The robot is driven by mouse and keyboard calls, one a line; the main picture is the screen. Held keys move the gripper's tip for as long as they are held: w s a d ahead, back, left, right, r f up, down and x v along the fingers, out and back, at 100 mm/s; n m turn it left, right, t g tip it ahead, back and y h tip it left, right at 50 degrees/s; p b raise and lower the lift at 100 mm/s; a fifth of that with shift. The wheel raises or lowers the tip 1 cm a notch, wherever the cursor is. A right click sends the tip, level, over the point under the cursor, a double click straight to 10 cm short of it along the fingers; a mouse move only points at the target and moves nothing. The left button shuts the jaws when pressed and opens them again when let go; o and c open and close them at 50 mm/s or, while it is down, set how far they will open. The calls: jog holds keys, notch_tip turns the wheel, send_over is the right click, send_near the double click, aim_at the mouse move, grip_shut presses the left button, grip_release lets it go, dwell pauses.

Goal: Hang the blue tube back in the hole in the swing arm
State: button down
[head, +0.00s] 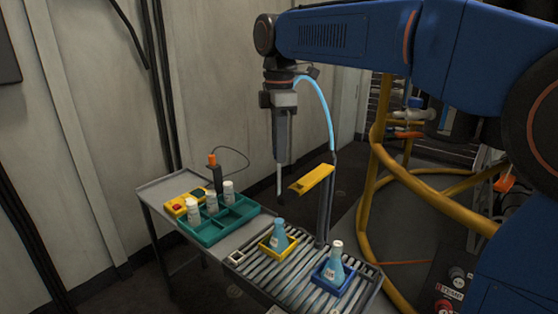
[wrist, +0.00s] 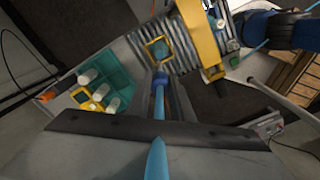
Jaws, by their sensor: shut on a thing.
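My gripper (head: 280,152) points straight down and is shut on the blue tube (head: 281,180). The tube's pale lower end with a dark tip hangs below the fingers, and its light blue hose arcs from the wrist over to a grey post. In the wrist view the blue tube (wrist: 159,105) runs down between the fingers. The yellow swing arm (head: 315,178) sits on the post to the right of the tube's end, apart from it. It also shows in the wrist view (wrist: 201,38). I cannot make out its hole clearly.
Below is a slatted grey bench with a blue flask (head: 279,238) in a yellow holder and another flask (head: 335,263) in a blue holder. A green rack (head: 232,222) with white bottles stands left, beside a yellow box (head: 177,207). Yellow pipes (head: 369,215) are at right.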

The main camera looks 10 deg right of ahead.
notch_tip(320, 180, up, 13)
jog(key=shift+f, duration=0.2)
dwell(2.4)
dwell(0.3)
jog(key=s+d+f, duration=0.2)
jog(key=s+d, duration=0.1)
jog(key=s, duration=0.6)
jog(key=shift+s+d, duration=0.2)
jog(key=shift+s, duration=0.05)
jog(key=shift+f, duration=0.55)
dwell(0.7)
jog(key=shift+f, duration=1)
